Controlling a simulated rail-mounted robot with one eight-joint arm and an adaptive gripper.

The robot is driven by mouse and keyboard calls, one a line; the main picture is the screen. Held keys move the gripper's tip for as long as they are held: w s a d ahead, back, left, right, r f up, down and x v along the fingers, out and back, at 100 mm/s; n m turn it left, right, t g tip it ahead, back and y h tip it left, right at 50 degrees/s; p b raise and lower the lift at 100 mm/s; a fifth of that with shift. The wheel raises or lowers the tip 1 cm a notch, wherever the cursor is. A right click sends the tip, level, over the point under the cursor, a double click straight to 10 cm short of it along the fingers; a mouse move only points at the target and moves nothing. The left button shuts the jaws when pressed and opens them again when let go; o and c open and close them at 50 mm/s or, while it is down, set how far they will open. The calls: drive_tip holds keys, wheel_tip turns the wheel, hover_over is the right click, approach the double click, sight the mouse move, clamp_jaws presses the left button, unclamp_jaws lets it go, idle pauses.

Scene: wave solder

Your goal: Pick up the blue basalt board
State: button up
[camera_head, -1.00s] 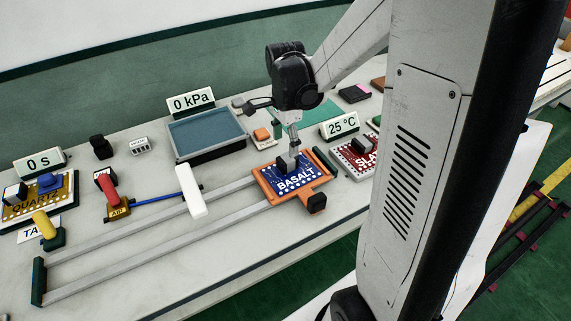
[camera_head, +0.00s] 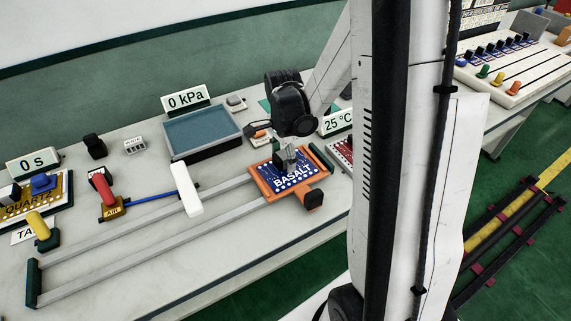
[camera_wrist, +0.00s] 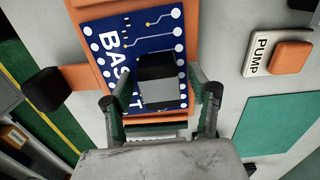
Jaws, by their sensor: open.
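The blue basalt board (camera_head: 287,177) lies flat in an orange carrier (camera_head: 263,190) at the right end of two rails. White dots and the word BASALT are on its face. A dark block (camera_wrist: 160,80) stands up from the board as a grip. My gripper (camera_head: 288,158) is just over the board in the head view. In the wrist view, my gripper (camera_wrist: 160,92) is open, one finger on each side of the block, with gaps visible. I cannot tell how low the fingertips are beside it. Part of the board is hidden by the block and my gripper.
The carrier has a black knob (camera_head: 313,200) at its front. A blue-grey tank (camera_head: 203,135) stands behind the rails, a white bar (camera_head: 187,190) to the left. A PUMP button (camera_wrist: 290,56) and a green pad (camera_wrist: 275,125) are beside the carrier. A red board (camera_head: 342,153) is partly hidden by my column.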

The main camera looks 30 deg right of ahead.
clamp_jaws()
drive_tip(key=shift+r, duration=0.2)
